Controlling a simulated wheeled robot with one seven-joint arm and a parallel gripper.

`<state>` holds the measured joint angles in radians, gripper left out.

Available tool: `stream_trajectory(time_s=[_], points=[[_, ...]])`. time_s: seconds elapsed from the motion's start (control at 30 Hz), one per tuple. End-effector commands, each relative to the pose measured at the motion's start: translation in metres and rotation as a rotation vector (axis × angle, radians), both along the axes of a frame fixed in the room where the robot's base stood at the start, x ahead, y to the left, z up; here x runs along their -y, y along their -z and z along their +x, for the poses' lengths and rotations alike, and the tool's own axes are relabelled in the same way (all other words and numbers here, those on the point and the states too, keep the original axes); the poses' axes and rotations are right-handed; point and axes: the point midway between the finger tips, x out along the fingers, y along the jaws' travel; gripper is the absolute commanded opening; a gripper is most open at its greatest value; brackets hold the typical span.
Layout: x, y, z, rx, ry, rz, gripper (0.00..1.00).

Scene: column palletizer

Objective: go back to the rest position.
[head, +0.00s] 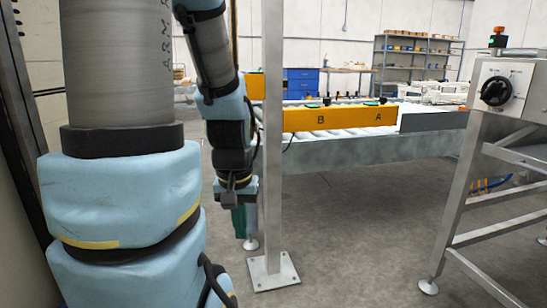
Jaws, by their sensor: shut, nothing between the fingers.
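My gripper (243,222) hangs pointing down at the end of my arm, left of centre in the head view. It is shut with nothing between its fingers. It is in front of the grey floor, close to the left of a metal post (272,130). Part of my own arm fills the left side of the view. My gripper touches nothing that I can see.
A conveyor (345,150) with a yellow side panel (350,118) marked B and A stands behind the post. The post's bolted base plate (273,270) is on the floor. A steel control stand (462,190) is at right. Floor between is clear.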

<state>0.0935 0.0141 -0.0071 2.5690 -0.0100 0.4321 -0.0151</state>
Motion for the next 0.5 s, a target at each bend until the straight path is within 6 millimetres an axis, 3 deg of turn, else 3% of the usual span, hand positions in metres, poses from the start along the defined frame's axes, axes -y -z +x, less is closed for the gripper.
stream_trajectory(time_s=[0.03, 0.27, 0.5], points=[[0.002, -0.022, 0.004, 0.008, 0.011, 0.001, 0.0], [0.002, -0.07, 0.005, 0.01, 0.019, 0.002, 0.0], [0.003, -0.142, 0.006, 0.012, 0.022, 0.003, 0.0]])
